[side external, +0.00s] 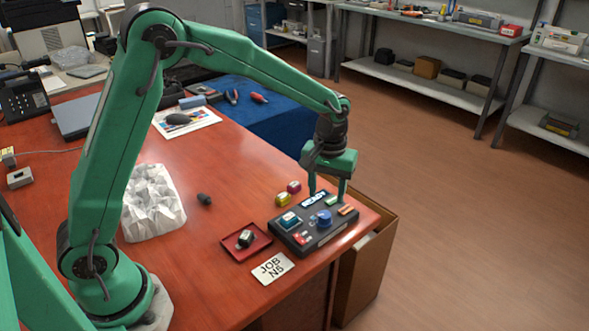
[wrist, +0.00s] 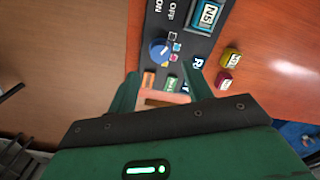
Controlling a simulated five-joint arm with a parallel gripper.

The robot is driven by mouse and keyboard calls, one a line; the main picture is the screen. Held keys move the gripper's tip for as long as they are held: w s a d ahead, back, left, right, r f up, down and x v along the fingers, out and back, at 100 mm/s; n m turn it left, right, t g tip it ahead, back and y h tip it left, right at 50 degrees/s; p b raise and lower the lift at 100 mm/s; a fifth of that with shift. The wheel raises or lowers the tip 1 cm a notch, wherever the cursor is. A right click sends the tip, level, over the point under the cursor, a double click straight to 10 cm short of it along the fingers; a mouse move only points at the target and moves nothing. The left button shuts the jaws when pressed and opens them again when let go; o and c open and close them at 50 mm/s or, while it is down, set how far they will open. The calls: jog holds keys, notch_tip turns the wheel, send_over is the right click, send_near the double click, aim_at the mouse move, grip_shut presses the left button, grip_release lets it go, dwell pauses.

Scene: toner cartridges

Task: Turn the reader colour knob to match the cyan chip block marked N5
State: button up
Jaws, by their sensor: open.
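The dark reader (side external: 313,238) sits near the table's front right corner. Its blue colour knob (side external: 324,217) also shows in the wrist view (wrist: 160,50), with small coloured squares beside it; which square it points to is too small to tell. The cyan chip block (side external: 289,220) sits in the reader's slot; its N5 label reads in the wrist view (wrist: 209,13). My gripper (side external: 327,194) is open and empty, pointing down above the far side of the reader. In the wrist view its fingers (wrist: 160,82) are spread, with the knob just beyond them.
A yellow block (side external: 283,199) and a magenta block (side external: 294,187) lie behind the reader. A red tray (side external: 232,256) holds a dark block (side external: 245,238). A card reading JOB N5 (side external: 272,267) lies in front. A cardboard box (side external: 372,262) stands beyond the table's right edge.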

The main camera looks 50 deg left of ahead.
aim_at(325, 214)
jog(key=shift+f, duration=3.55)
jog(key=c, duration=1)
